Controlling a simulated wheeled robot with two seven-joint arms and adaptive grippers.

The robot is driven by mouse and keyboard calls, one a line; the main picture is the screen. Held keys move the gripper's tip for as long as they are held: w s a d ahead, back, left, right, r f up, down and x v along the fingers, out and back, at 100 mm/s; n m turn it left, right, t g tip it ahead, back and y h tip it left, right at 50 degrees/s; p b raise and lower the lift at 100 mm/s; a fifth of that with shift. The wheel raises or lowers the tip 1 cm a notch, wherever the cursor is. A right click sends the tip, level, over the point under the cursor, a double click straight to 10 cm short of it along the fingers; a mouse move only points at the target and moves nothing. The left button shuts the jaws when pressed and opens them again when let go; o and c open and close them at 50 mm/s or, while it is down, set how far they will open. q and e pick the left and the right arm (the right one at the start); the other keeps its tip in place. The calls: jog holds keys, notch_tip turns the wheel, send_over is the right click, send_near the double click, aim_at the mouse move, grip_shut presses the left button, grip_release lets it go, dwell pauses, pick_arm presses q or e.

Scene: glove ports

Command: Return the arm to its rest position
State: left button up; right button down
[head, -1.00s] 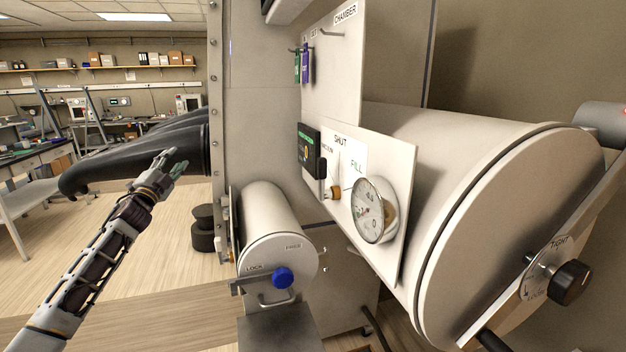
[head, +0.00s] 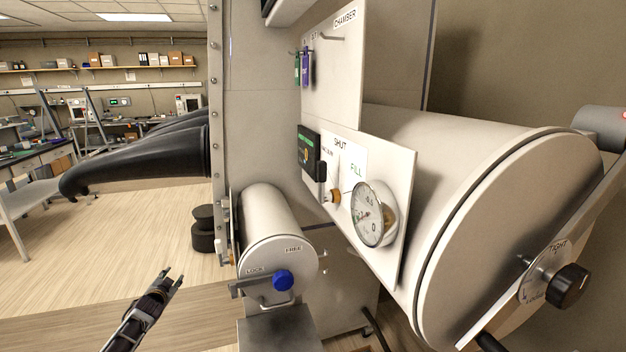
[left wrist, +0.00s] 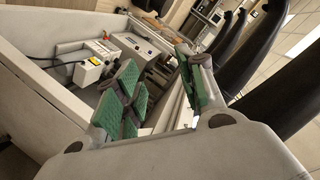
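My left gripper (head: 172,277) is low in the head view, left of the small white cylinder port and over the wooden floor. Its arm comes up from the bottom edge. In the left wrist view its green-padded fingers (left wrist: 162,84) stand apart with a gap between them, and I see nothing held. My right gripper is not in the head view.
Black gloves (head: 145,160) stick out to the left above my left gripper. The small port (head: 268,220) has a blue knob (head: 283,280). A large chamber (head: 510,240), a gauge panel (head: 400,190) and a black knob (head: 568,284) are at right. The floor (head: 90,260) at left is clear.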

pick_arm(q)
jog(key=s+d+f+n+g, duration=0.1)
jog(key=s+d+f+g, duration=0.1)
jog(key=s+f, duration=0.85)
jog(key=s+d+f+n+g+h, duration=0.1)
jog(key=s+d+f+g, duration=0.2)
jog(key=s+f, duration=0.8)
jog(key=s+d+f+g, duration=0.2)
jog(key=s+f, duration=0.5)
jog(key=f, duration=0.8)
jog(key=s+d+f+g, duration=0.2)
jog(key=s+d+f, duration=0.2)
jog(key=s, duration=1)
jog(key=s+d+f+g+h+p, duration=0.1)
jog(key=s+d+f, duration=0.4)
jog(key=s, duration=0.9)
jog(key=s+d+f+g+p, duration=0.1)
jog(key=s+d+f, duration=0.3)
jog(key=s, duration=1)
notch_tip(320, 180, down, 2)
jog(key=shift+s+d+f+n+g+h, duration=0.15)
jog(key=shift+s+n+g+h, duration=0.2)
jog(key=shift+g, duration=0.45)
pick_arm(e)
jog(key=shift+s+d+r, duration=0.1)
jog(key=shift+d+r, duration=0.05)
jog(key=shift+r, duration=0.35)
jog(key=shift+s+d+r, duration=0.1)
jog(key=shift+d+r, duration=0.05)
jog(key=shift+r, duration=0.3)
